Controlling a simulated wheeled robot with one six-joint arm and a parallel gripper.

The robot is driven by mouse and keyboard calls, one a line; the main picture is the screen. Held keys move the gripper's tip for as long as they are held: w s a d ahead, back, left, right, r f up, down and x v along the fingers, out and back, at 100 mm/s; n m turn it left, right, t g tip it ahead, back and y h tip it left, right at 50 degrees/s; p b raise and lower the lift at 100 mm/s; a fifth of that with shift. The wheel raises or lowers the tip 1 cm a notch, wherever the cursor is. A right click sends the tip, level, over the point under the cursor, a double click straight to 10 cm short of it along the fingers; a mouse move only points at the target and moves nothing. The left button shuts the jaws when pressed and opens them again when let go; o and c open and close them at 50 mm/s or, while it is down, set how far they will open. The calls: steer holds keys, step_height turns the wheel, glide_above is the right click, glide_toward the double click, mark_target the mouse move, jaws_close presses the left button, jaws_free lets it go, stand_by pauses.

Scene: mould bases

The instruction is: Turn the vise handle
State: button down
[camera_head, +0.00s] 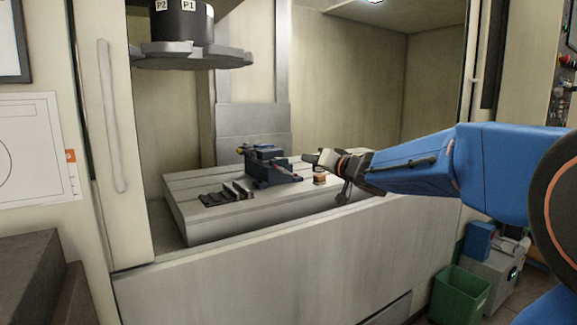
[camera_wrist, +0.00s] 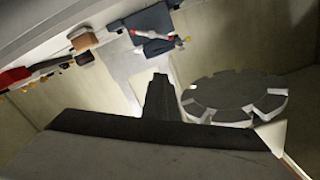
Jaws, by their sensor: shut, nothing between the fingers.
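The blue vise (camera_head: 266,170) stands on the machine table, near its middle, in the head view. My gripper (camera_head: 314,158) reaches in from the right, just right of the vise and slightly above the table. It is shut and empty. I cannot tell whether it touches the vise. In the wrist view a dark post and a broad dark bar fill the lower middle, seen too close to name surely.
The grey slotted machine table (camera_head: 217,226) has dark and metal blocks (camera_head: 229,192) at its front left. The round tool carousel (camera_head: 190,57) hangs above left. It also shows in the wrist view (camera_wrist: 235,95). A green bin (camera_head: 458,294) stands outside.

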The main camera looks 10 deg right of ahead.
mark_target(279, 168)
steer(key=w+a+f, duration=0.1)
steer(key=w, duration=0.2)
steer(key=w+a+f, duration=0.1)
steer(key=w+a, duration=0.1)
steer(key=w, duration=0.1)
steer(key=w+a+f, duration=0.1)
steer(key=w+a, duration=0.1)
steer(key=w, duration=0.1)
steer(key=shift+w+f, duration=0.1)
steer(key=shift+w, duration=0.15)
steer(key=shift+a+f, duration=0.15)
steer(key=shift+f, duration=0.2)
steer(key=shift+a+f, duration=0.55)
steer(key=shift+f, duration=0.15)
steer(key=shift+r, duration=0.1)
